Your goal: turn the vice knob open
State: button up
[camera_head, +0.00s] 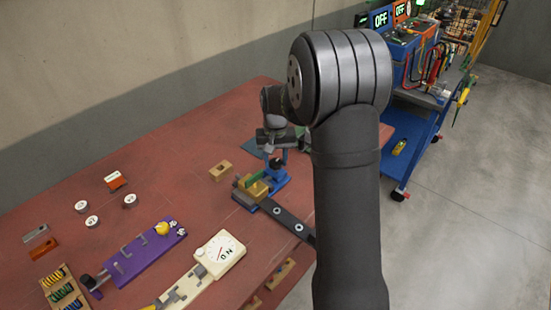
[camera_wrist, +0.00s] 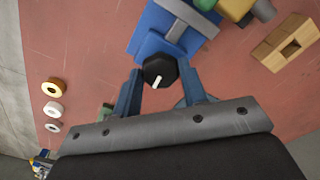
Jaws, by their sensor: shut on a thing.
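The vice is blue and shows in the wrist view (camera_wrist: 148,25) at top centre, and in the head view (camera_head: 277,181) near the middle of the red table. Its black knob (camera_wrist: 160,71) has a white mark and faces the wrist camera. My gripper (camera_wrist: 160,76) has one finger on each side of the knob and is shut on it. In the head view my gripper (camera_head: 276,150) reaches down to the vice, and the knob is small and hard to make out there. A yellowish block (camera_head: 254,187) sits at the vice jaws.
A wooden block with a slot (camera_wrist: 287,42) lies right of the vice in the wrist view. Several small rings (camera_wrist: 54,109) lie at its left. In the head view a white dial box (camera_head: 219,253) and a purple board (camera_head: 140,255) lie left on the table. A blue cart (camera_head: 405,140) stands beyond.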

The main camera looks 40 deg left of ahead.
aim_at(276, 162)
jog(key=n, duration=0.4)
jog(key=shift+n, duration=0.3)
jog(key=n, duration=0.3)
jog(key=shift+n, duration=0.4)
jog(key=n, duration=0.4)
jog(key=shift+w, duration=0.1)
jog(key=shift+n, duration=2.1)
jog(key=o, duration=1)
jog(key=shift+r, duration=0.1)
notch_tip(276, 162, up, 17)
jog(key=shift+r, duration=0.15)
